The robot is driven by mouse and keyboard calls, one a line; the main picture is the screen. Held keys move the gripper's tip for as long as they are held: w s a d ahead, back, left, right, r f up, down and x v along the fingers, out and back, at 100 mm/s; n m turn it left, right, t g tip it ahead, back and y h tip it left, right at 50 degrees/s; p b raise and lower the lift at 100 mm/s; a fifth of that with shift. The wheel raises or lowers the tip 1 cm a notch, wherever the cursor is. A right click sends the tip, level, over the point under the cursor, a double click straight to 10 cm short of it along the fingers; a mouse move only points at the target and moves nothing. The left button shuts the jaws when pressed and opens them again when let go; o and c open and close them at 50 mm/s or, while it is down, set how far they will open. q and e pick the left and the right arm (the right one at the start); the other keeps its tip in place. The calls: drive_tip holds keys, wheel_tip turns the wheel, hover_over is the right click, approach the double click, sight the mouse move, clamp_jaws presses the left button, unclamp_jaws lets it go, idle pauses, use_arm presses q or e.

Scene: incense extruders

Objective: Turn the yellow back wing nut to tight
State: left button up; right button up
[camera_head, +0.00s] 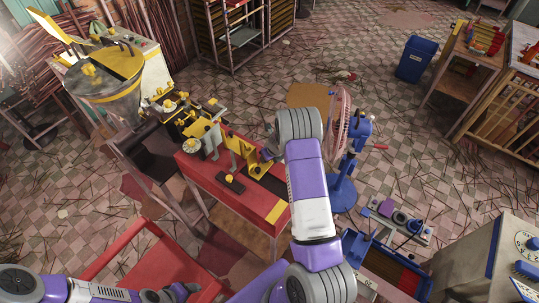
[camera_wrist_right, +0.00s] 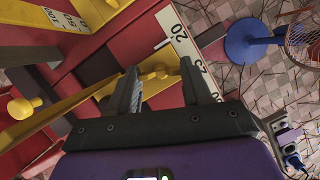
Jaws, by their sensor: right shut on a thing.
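The red extruder table (camera_head: 218,181) with yellow fittings stands in the middle of the head view. My right arm reaches over its right end, and the right gripper (camera_head: 270,152) is mostly hidden there by the wrist. In the right wrist view, the right gripper (camera_wrist_right: 164,88) has its two dark fingers on either side of a small yellow wing nut (camera_wrist_right: 156,75), shut on it. The nut's exact angle is hard to tell. Another yellow knob (camera_wrist_right: 22,107) shows at the left of that view. My left gripper (camera_head: 180,292) is at the bottom left, away from the table; its jaws are unclear.
A number scale (camera_wrist_right: 182,45) lies beside the nut, and a yellow bar (camera_wrist_right: 50,115) crosses the wrist view. A blue fan (camera_head: 343,190) stands close to the right of my right arm. A blue bin (camera_head: 416,60) and a wooden bench (camera_head: 470,60) are farther off.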

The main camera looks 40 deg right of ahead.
idle(0.4)
drive_tip(key=o, duration=1.1)
drive_tip(key=shift+c, duration=0.2)
drive_tip(key=shift+r, duration=0.1)
drive_tip(key=p+v, duration=0.1)
drive_tip(key=v, duration=0.6)
drive_tip(key=shift+r, duration=0.15)
drive_tip(key=shift+s, duration=0.1)
